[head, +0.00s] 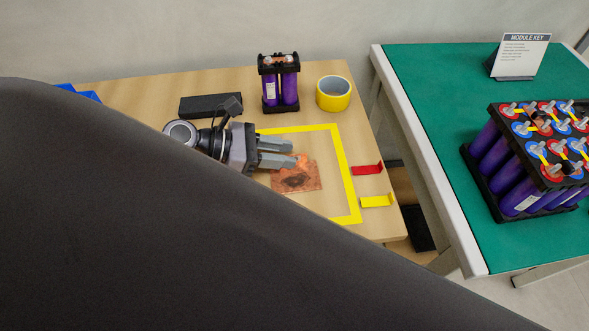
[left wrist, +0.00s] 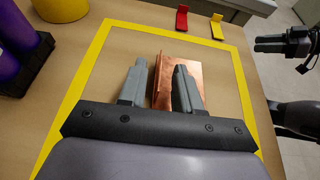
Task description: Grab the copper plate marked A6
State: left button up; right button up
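A copper plate (head: 297,178) lies on the wooden table inside a yellow taped outline (head: 347,170). No A6 mark is readable on it. My left gripper (head: 291,154) is above the plate's far left part, fingers pointing right. In the left wrist view the left gripper (left wrist: 160,66) is open, and an upright copper edge of the plate (left wrist: 196,66) shows between its fingers. The right finger overlaps the copper in the picture; contact cannot be told. My right gripper (left wrist: 270,44) shows only at the right edge of the left wrist view, its opening unclear.
A purple cell pair (head: 280,84), a yellow tape roll (head: 334,93) and a black block (head: 210,105) stand behind. Red (head: 367,169) and yellow (head: 377,201) brackets lie at the right. A green table (head: 430,110) holds a battery module (head: 530,160) and a sign (head: 522,55).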

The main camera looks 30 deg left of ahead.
aim_at(294, 155)
pick_arm(q)
jog(key=shift+x, duration=1.05)
jog(key=shift+w+d+f, duration=0.15)
jog(key=shift+w+d, duration=0.2)
jog(key=shift+d, duration=0.1)
jog(key=shift+c, duration=0.3)
grip_shut()
